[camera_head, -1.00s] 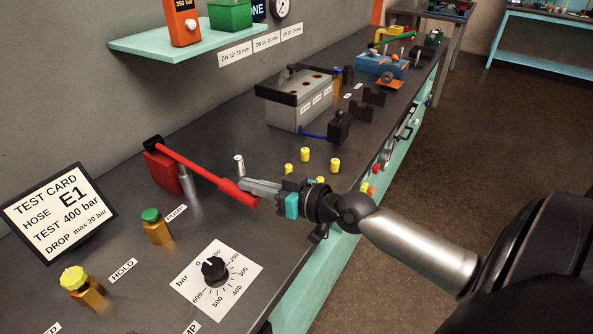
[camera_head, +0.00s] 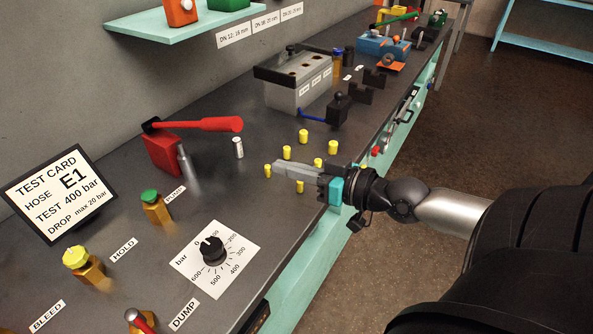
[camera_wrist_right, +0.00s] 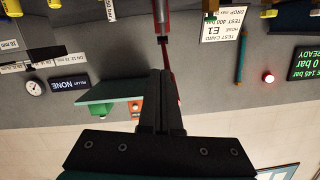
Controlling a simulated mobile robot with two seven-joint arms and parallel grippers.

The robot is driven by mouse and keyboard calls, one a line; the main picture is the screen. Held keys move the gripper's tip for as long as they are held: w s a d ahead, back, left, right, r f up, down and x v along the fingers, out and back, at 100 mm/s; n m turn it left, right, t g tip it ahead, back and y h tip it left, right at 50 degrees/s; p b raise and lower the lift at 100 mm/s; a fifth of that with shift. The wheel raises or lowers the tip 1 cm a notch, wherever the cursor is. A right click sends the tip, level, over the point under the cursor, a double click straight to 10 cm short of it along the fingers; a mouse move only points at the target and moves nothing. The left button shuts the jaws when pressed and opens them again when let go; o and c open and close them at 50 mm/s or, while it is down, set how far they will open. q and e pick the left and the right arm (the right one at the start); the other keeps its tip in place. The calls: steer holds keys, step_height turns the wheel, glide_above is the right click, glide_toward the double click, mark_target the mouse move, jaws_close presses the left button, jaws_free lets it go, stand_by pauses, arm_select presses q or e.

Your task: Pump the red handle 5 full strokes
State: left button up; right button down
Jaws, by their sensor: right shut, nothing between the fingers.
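The red pump handle (camera_head: 205,124) extends to the right from its pivot on top of the red pump block (camera_head: 164,153) and stands about level, slightly raised. A metal cylinder (camera_head: 188,165) stands beside the block. My right gripper (camera_head: 280,167) is shut and empty, to the right of and lower in the picture than the handle's end, apart from it. In the right wrist view, my shut fingers (camera_wrist_right: 160,100) point toward the red handle (camera_wrist_right: 171,62), which shows partly behind them. My left gripper is not in view.
Several yellow caps (camera_head: 303,136) stand on the bench around my right gripper. A small metal cylinder (camera_head: 238,148) stands near the handle's end. The dial (camera_head: 214,250), green knob (camera_head: 149,196) and yellow knob (camera_head: 76,257) are in front. A grey block (camera_head: 298,83) stands behind.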

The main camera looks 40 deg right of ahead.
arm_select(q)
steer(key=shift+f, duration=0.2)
arm_select(e)
steer(key=shift+v, duration=0.9)
